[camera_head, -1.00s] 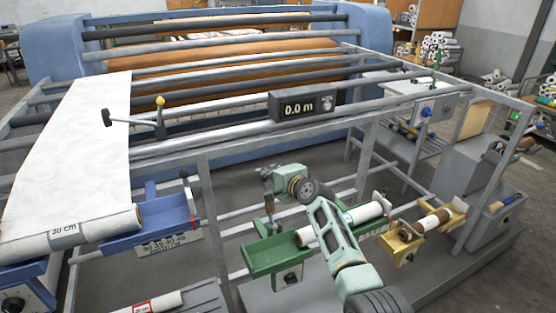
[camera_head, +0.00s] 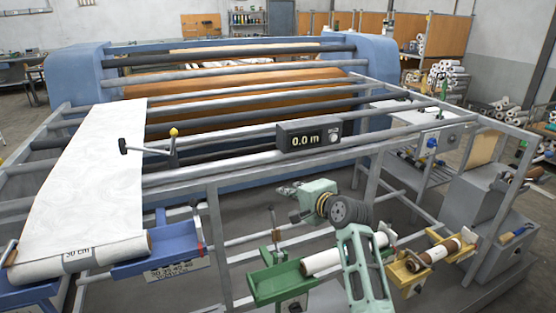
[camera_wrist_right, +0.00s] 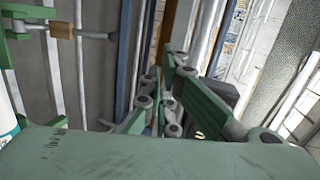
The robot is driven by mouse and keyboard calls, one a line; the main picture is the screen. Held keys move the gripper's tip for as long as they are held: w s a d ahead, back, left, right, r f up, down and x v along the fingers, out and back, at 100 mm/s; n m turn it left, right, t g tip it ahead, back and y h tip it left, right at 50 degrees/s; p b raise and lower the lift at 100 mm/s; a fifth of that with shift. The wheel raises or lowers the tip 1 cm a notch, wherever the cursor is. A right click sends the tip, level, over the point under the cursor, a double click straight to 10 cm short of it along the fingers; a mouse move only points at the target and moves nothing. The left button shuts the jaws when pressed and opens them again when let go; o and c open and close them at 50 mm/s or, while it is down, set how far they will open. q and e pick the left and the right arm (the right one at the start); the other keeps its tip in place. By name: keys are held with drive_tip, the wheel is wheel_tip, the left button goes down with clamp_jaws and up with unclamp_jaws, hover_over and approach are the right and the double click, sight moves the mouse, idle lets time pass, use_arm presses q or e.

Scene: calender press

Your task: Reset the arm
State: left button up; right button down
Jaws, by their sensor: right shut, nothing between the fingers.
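My right arm rises from the bottom of the head view, its forearm in front of the press frame. My right gripper (camera_head: 284,189) is at its far end, pointing left, shut and empty. It hangs in front of the lower part of the press (camera_head: 215,220), apart from the rolls. In the right wrist view the gripper's green linkage and fingers (camera_wrist_right: 165,95) are closed together with nothing between them. My left gripper is not in view.
A green tray (camera_head: 268,284) with a white roll (camera_head: 335,260) lies beside my forearm. A blue tray (camera_head: 150,262) is at left. The display (camera_head: 308,138) reads 0.0 m.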

drive_tip(key=s+d+f+n+g+h, duration=0.2)
drive_tip(key=s+d+f+n, duration=0.15)
drive_tip(key=s+f, duration=0.7)
drive_tip(key=s+d+f+n+g+h, duration=0.1)
drive_tip(key=s+d+f+n+g, duration=0.2)
drive_tip(key=s+f, duration=0.75)
drive_tip(key=s+d+f+n+g+h, duration=0.15)
drive_tip(key=s+n, duration=0.25)
drive_tip(key=s, duration=1.1)
drive_tip(key=s+d+n+g+h, duration=0.1)
drive_tip(key=s+d+n+g, duration=0.25)
drive_tip(key=s, duration=1.05)
wheel_tip(320, 180, down, 27)
drive_tip(key=s+a+n+b, duration=0.1)
drive_tip(key=b, duration=0.1)
drive_tip(key=s+d+f+g+b, duration=0.1)
drive_tip(key=s+d+f+b, duration=0.1)
drive_tip(key=s+f, duration=1.6)
drive_tip(key=shift+d+f+g, duration=0.4)
drive_tip(key=shift+d+f, duration=0.15)
drive_tip(key=shift+f, duration=0.2)
